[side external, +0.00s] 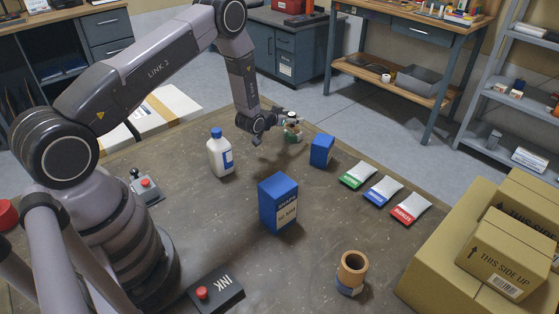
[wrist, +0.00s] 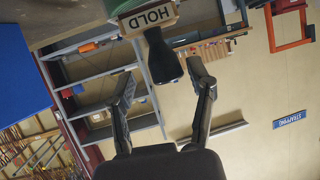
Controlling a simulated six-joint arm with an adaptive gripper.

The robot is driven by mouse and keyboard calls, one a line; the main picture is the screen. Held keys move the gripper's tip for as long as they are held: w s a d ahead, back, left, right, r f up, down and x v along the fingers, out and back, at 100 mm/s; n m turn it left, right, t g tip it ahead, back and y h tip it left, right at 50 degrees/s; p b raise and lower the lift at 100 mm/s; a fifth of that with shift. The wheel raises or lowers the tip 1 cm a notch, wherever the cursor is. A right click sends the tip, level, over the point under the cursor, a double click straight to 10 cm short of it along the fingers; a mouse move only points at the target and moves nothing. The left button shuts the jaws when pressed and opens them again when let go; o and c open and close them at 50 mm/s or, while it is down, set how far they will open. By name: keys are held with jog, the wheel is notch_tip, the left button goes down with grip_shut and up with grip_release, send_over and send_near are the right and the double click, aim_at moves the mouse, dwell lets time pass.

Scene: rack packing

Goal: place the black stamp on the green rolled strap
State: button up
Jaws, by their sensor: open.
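The black stamp shows in the wrist view as a black handle (wrist: 160,58) on a wooden base (wrist: 148,19) with a HOLD label. The picture is upside down there, so the stamp stands upright. The green rolled strap (wrist: 116,6) is directly under the base, which appears to rest on it; most of the strap is cut off by the frame. In the side view the green strap (side external: 293,138) is small, at the table's far edge, with the stamp above it. My gripper (wrist: 165,82) is open, its fingers apart on either side of the handle; I see no finger contact.
A blue box (side external: 321,150) stands just right of the strap. Cardboard boxes (side external: 506,255) stand at right.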

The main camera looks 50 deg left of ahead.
jog(key=v, duration=0.5)
jog(key=shift+s+r, duration=0.15)
notch_tip(320, 180, up, 15)
jog(key=g, duration=0.2)
send_over(291, 116)
jog(key=s+d, duration=0.4)
jog(key=s, duration=0.2)
jog(key=s+d+r+g+h, duration=0.15)
jog(key=s+d+r, duration=0.25)
jog(key=s+r, duration=0.6)
jog(key=s+d+r+g, duration=0.2)
jog(key=s+r, duration=0.1)
jog(key=s, duration=1)
jog(key=s+d+r+m+g, duration=0.1)
jog(key=s+r, duration=0.3)
jog(key=s, duration=0.9)
jog(key=shift+s+d+r+g+h, duration=0.25)
jog(key=shift+d+g+h, duration=0.25)
jog(key=shift+d, duration=0.2)
